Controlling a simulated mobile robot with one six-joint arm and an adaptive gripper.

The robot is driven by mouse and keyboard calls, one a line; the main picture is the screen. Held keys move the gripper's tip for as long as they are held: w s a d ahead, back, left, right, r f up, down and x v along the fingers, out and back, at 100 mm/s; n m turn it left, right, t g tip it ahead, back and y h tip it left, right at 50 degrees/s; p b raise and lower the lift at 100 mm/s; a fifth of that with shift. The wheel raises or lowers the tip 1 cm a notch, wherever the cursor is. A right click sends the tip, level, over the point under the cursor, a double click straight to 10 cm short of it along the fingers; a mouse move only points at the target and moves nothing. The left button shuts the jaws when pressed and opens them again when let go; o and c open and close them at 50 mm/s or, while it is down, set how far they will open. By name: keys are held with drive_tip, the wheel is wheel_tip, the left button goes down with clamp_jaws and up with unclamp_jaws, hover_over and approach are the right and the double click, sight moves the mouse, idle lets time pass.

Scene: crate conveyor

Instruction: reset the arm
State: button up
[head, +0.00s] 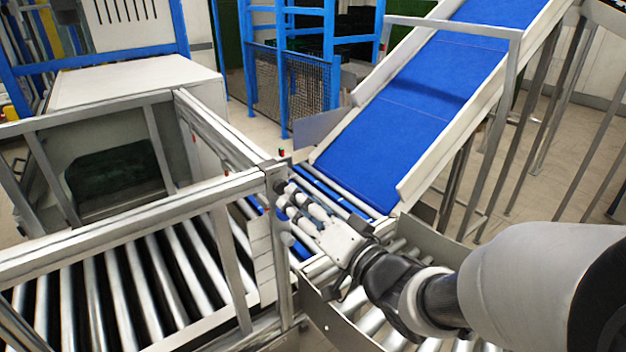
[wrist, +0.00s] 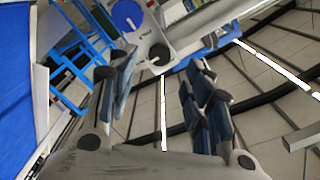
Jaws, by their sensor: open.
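My gripper (head: 286,205) is at the centre of the head view, on the end of my arm that reaches in from the lower right. It hangs over the junction where the blue belt meets the rollers. In the wrist view my gripper (wrist: 158,95) shows two fingers spread apart with nothing between them. The wrist view looks up and outward at the ceiling and the blue frames. No crate shows in my gripper.
A blue inclined belt (head: 400,105) rises to the upper right. A metal rail frame (head: 110,218) encloses a roller conveyor (head: 120,285) at lower left. More rollers (head: 375,322) lie below my arm. Blue fencing (head: 310,80) stands behind. A dark green object (head: 120,168) sits inside the left enclosure.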

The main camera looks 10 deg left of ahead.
drive_tip(key=shift+s+d, duration=0.35)
drive_tip(key=shift+d, duration=0.1)
drive_tip(key=s+d+f+m+h+b, duration=0.1)
drive_tip(key=d+f+h+b, duration=0.15)
drive_tip(key=d+h, duration=0.55)
drive_tip(key=s+d+f+m+h+b, duration=0.15)
drive_tip(key=d+f+h, duration=0.25)
drive_tip(key=d, duration=0.9)
drive_tip(key=s+d+f+n+g+h+b, duration=0.1)
drive_tip(key=s+d+f+g, duration=0.1)
drive_tip(key=s, duration=0.8)
drive_tip(key=s+d+f+g+b, duration=0.2)
drive_tip(key=s+f+g, duration=0.3)
drive_tip(key=s, duration=0.5)
drive_tip(key=shift+d+f+n+h, duration=0.2)
drive_tip(key=shift+d+n+h, duration=0.2)
drive_tip(key=shift+d, duration=0.2)
